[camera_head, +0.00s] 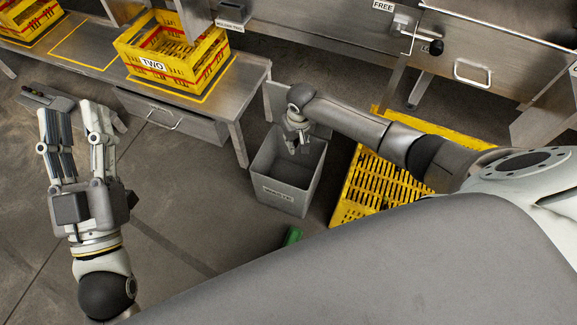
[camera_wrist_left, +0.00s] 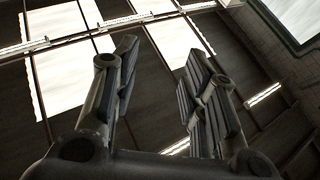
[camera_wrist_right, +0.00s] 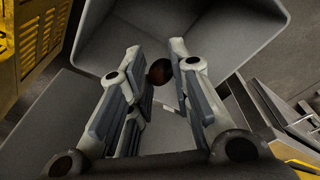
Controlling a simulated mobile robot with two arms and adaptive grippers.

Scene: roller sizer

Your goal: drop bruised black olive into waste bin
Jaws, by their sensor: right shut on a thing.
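The grey waste bin (camera_head: 299,172) stands on the floor in the middle of the head view, with a label on its front. My right gripper (camera_head: 299,142) points down at the bin's mouth from above. In the right wrist view, the dark brown-black olive (camera_wrist_right: 159,71) is held between the fingertips of my right gripper (camera_wrist_right: 160,75), against the pale inside of the bin (camera_wrist_right: 110,35). The olive is hidden in the head view. My left gripper (camera_head: 70,110) is raised at the left, its fingers apart; the left wrist view shows nothing between them (camera_wrist_left: 155,60).
A yellow slotted crate (camera_head: 375,185) lies right of the bin, partly under my right arm. A steel bench (camera_head: 215,120) at upper left holds a yellow crate labelled TWO (camera_head: 155,68). A green object (camera_head: 292,236) lies on the floor. Floor left of the bin is clear.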

